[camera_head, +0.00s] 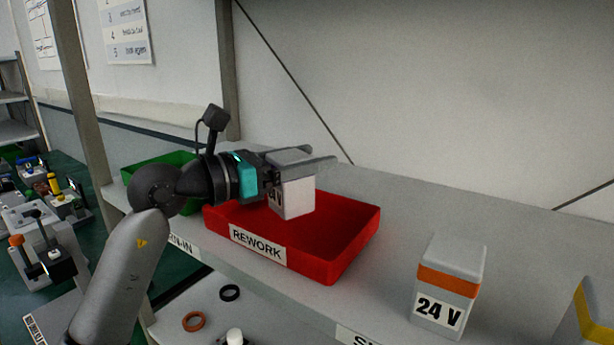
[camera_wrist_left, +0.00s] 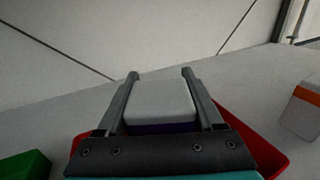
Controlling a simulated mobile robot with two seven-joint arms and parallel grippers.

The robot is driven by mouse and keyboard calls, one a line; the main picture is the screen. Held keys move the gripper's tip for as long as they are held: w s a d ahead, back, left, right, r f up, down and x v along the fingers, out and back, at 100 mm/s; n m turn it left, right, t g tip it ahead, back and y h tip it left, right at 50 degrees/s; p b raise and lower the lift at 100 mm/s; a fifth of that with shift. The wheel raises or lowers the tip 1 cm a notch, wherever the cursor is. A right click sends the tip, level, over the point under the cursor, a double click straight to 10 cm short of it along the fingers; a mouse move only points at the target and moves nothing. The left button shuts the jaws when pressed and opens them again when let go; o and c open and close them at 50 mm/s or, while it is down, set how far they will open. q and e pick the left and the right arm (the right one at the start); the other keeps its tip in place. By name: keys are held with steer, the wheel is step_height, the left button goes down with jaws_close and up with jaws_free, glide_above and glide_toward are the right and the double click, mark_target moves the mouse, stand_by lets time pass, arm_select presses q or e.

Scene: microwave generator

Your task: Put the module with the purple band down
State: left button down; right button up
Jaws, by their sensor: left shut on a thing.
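My left gripper (camera_head: 305,160) is shut on a light grey module (camera_head: 294,198), which hangs upright over the red REWORK tray (camera_head: 340,262). In the left wrist view the module (camera_wrist_left: 160,97) sits between the two fingers of the gripper (camera_wrist_left: 160,76), and a dark purple band shows below its top. In the head view the fingers cover the band, and part of a black-lettered label shows. The red tray's rim (camera_wrist_left: 268,157) also shows beneath the gripper in the left wrist view. I cannot tell whether the module touches the tray floor. My right gripper is not in view.
A module with an orange band and a 24 V label (camera_head: 447,288) stands on the shelf right of the tray. A green tray (camera_head: 160,168) is to the left. Rings (camera_head: 193,321) lie on the lower shelf.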

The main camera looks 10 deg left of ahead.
mark_target(274, 187)
arm_select(q)
steer(key=shift+f, duration=1.5)
steer(key=shift+f, duration=0.15)
steer(key=shift+c, duration=0.2)
jaws_free()
steer(key=shift+r, duration=0.2)
steer(key=b+v, duration=0.3)
steer(key=v, duration=0.7)
steer(key=shift+s+a+f, duration=0.15)
steer(key=shift+f, duration=0.05)
steer(key=shift+b+v, duration=0.35)
steer(key=shift+v, duration=0.5)
